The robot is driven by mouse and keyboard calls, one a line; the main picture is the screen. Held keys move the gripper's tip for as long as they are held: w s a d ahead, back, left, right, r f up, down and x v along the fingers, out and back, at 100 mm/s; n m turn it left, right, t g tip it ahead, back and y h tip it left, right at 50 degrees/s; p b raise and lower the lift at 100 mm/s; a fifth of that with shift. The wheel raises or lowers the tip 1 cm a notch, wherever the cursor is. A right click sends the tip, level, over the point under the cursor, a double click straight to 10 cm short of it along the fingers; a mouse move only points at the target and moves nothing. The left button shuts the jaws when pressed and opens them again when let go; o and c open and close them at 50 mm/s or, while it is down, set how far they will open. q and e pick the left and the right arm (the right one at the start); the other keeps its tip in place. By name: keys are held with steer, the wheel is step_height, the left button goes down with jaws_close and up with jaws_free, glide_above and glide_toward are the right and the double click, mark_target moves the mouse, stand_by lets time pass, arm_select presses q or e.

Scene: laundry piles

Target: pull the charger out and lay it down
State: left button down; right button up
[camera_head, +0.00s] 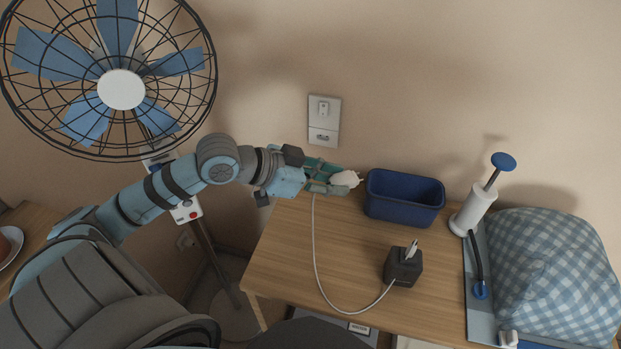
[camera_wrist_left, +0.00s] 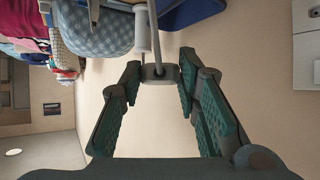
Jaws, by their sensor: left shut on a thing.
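My left gripper (camera_head: 340,181) is shut on a small white charger (camera_head: 346,179), held above the back left of the wooden table. In the left wrist view the charger (camera_wrist_left: 160,74) is a greyish block between the fingertips of the left gripper (camera_wrist_left: 158,80). Its white cable hangs from the gripper and curves down to a black cube (camera_head: 403,266) on the table. The wall socket plate (camera_head: 323,121) is above and left of the charger, clear of it. My right gripper is not in view.
A blue bin (camera_head: 404,198) stands just right of the charger. A white pump with a blue knob (camera_head: 473,210) and a checked blue bundle (camera_head: 552,270) are further right. The table (camera_head: 290,265) is bare at front left. A caged fan (camera_head: 121,90) stands left.

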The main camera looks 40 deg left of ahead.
arm_select(q)
steer(key=w+a+f+n+t+y, duration=0.2)
steer(key=w+a+n+y, duration=0.2)
steer(key=w+a, duration=0.2)
steer(key=n+g+y+p, duration=0.5)
steer(key=n+y, duration=0.8)
steer(key=n, duration=0.2)
glide_above(301, 214)
step_height(301, 214, down, 14)
steer(key=shift+b, duration=0.3)
step_height(301, 214, down, 8)
steer(key=b, duration=0.7)
steer(key=shift+b, duration=0.4)
steer(key=shift+r, duration=0.15)
